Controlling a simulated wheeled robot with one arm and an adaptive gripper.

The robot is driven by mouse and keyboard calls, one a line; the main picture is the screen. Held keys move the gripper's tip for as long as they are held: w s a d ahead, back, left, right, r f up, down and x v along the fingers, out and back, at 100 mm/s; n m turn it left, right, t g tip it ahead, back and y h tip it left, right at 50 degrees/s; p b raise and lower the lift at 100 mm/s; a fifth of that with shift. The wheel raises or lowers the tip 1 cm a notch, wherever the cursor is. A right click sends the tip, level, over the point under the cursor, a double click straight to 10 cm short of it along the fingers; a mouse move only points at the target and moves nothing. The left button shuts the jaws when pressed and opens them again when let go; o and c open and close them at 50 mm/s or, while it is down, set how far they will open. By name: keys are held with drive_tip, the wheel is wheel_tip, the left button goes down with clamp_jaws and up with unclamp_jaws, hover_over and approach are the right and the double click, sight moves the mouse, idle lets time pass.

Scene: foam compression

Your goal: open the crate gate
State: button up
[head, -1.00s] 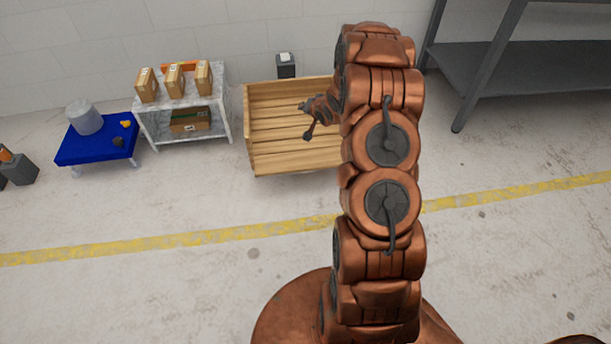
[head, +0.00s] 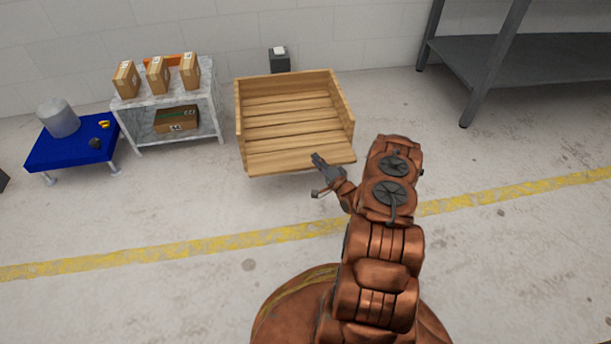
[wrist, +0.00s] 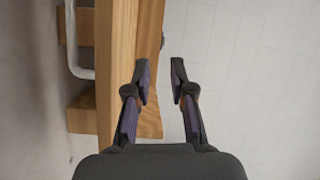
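The wooden crate (head: 238,112) stands on the floor at the middle of the head view, with slatted boards and side walls. A wide board (head: 285,160) runs along its near edge; I cannot tell whether this gate board stands up or lies flat. My gripper (head: 317,176) is at the crate's near edge, towards its right end, with its fingers spread. In the wrist view my gripper (wrist: 161,68) is open, with a gap between the fingertips. A wooden board (wrist: 118,70) of the crate lies beside and behind the left finger. I cannot tell whether they touch.
A marble-topped shelf (head: 140,100) with several cardboard boxes stands left of the crate. Further left is a blue table (head: 70,150) with a grey cylinder (head: 57,118). A dark grey rack (head: 540,60) stands at the right. The floor in front of the crate is clear.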

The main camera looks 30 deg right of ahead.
sight(301, 163)
drive_tip(key=shift+m+t, duration=0.6)
drive_tip(key=shift+m, duration=0.1)
drive_tip(key=f+b, duration=0.1)
drive_tip(key=f, duration=0.3)
drive_tip(key=s+f+b, duration=0.1)
drive_tip(key=f+b, duration=0.1)
drive_tip(key=f, duration=0.1)
drive_tip(key=s+f+b, duration=0.1)
drive_tip(key=f+b, duration=0.1)
drive_tip(key=f, duration=0.2)
drive_tip(key=shift+s+a+f, duration=0.1)
drive_tip(key=shift+a+f, duration=0.25)
drive_tip(key=shift+a, duration=0.05)
drive_tip(key=w, duration=0.2)
drive_tip(key=w+b, duration=0.1)
drive_tip(key=w, duration=0.1)
drive_tip(key=w+r, duration=0.1)
drive_tip(key=w, duration=0.1)
drive_tip(key=shift+w+d, duration=0.1)
drive_tip(key=shift+w, duration=0.05)
drive_tip(key=shift+w+r+b, duration=0.2)
drive_tip(key=shift+w+b, duration=0.2)
drive_tip(key=shift+w, duration=0.15)
drive_tip(key=shift+c, duration=0.2)
clamp_jaws()
